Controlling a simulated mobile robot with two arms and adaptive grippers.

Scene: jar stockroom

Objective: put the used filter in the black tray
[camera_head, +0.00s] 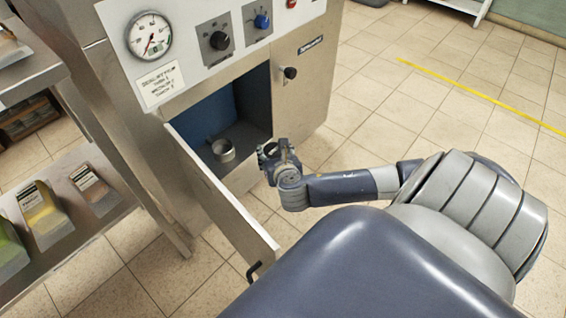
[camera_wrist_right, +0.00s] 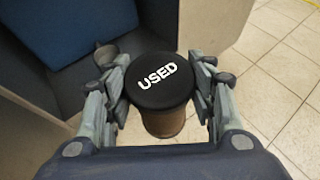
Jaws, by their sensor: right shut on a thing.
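The used filter (camera_wrist_right: 160,82) is a brownish cylinder with a black cap lettered "USED". In the right wrist view it sits between the two fingers of my right gripper (camera_wrist_right: 160,95), which is shut on it. In the head view my right gripper (camera_head: 270,154) is in front of the open compartment of a metal cabinet, outside its mouth; the filter is small and hard to make out there. My left gripper is not in view. I see no black tray in either view.
The cabinet (camera_head: 300,62) has a gauge and knobs. Its open door (camera_head: 222,198) juts forward, left of my right gripper. A metal ring-shaped holder (camera_head: 223,150) stands inside the compartment. Shelves with bins (camera_head: 40,208) are at left. Tiled floor at right is clear.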

